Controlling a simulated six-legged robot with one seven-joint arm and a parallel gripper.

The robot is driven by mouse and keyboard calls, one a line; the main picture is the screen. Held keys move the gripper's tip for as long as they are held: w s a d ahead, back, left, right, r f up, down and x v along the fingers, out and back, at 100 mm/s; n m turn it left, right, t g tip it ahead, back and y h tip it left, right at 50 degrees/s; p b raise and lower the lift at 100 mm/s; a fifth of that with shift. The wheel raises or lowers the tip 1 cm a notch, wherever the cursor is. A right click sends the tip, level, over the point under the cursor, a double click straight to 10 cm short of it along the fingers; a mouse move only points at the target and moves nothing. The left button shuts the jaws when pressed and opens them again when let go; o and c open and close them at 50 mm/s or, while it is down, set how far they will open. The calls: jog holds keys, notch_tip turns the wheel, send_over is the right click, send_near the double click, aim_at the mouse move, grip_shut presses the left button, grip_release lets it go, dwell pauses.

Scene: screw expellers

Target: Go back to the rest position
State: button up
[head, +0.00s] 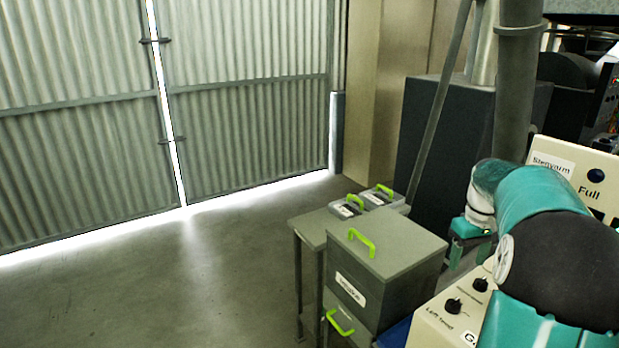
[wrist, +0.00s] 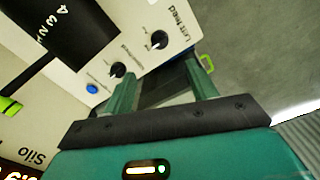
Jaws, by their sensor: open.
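My teal arm reaches in from the right edge of the head view, and its wrist end is beside the cream control panel (head: 436,318). My gripper (wrist: 163,88) shows in the wrist view with its two teal fingers apart and nothing between them. The fingers point toward the panel (wrist: 75,55), near a black knob (wrist: 159,40) labelled Left feed and a second black knob (wrist: 117,70). I cannot tell how far the fingertips are from the panel.
A grey box (head: 385,255) with a green handle stands left of the panel, beside a grey table (head: 312,229) bearing smaller grey boxes. A dark machine and a pipe (head: 515,80) stand behind my arm. The floor (head: 190,280) is clear toward the corrugated gate (head: 80,120).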

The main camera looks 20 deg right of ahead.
jog(key=s+a+r+t+h, duration=0.1)
jog(key=a+r, duration=0.2)
jog(key=a, duration=0.7)
jog(key=s+a+r+t, duration=0.1)
jog(key=a+r, duration=0.2)
jog(key=a, duration=0.7)
jog(key=s+a+f+t, duration=0.1)
jog(key=s+a, duration=0.5)
jog(key=a, duration=0.2)
jog(key=s+a+f+n+t+y, duration=0.1)
jog(key=s+a+t, duration=0.1)
jog(key=s+a, duration=0.5)
jog(key=shift+a+f+t, duration=0.25)
jog(key=shift+a+t, duration=0.05)
jog(key=shift+a, duration=0.7)
jog(key=c, duration=0.5)
jog(key=shift+o, duration=0.2)
jog(key=shift+d, duration=0.1)
jog(key=shift+d, duration=0.1)
